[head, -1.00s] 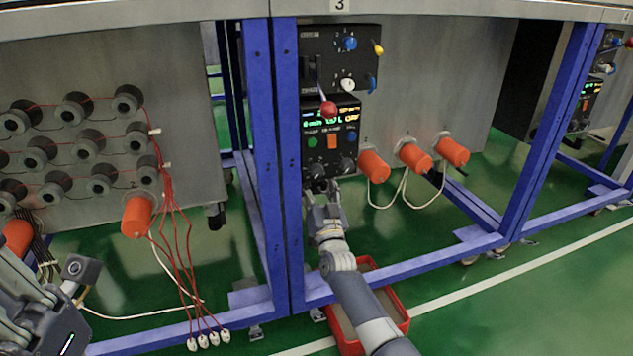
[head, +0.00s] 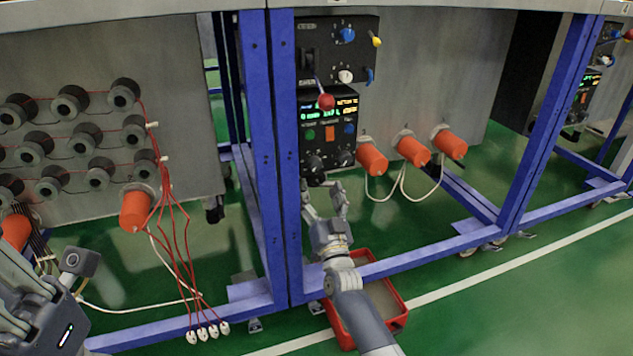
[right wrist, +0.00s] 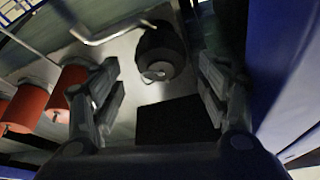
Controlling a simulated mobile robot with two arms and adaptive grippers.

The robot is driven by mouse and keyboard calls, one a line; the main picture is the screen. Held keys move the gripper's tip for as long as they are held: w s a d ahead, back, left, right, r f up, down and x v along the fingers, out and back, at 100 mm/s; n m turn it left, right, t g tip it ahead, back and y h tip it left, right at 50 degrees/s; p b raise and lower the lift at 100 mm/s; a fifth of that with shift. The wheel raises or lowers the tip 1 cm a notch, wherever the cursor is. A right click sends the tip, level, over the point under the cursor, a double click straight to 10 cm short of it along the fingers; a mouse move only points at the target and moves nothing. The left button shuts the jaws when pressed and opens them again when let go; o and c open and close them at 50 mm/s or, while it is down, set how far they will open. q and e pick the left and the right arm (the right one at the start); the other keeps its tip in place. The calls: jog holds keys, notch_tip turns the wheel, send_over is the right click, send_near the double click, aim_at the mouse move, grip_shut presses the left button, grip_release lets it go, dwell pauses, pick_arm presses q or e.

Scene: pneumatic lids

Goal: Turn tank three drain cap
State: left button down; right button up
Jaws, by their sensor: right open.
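Tank three is the grey tank (head: 440,70) behind the blue frame, right of the front post. A round black cap (right wrist: 160,52) shows in the right wrist view, on the tank's underside. In the head view a dark part of it seems to show just under the control panel (head: 326,130). My right gripper (head: 322,196) is open below the panel. In the right wrist view its fingers (right wrist: 160,88) are spread to either side of the cap's line, empty and apart from it. My left gripper (head: 35,305) is at the lower left, partly cut off; its opening is unclear.
Several orange cylinders (head: 411,151) with white cables stick out of the tank to the right. A blue post (head: 266,150) stands close left of my right gripper. A red tray (head: 403,311) lies on the floor below. Red wires (head: 183,250) hang at the left.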

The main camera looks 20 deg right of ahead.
jog(key=shift+v, duration=1.15)
jog(key=shift+a, duration=0.1)
jog(key=shift+r, duration=0.1)
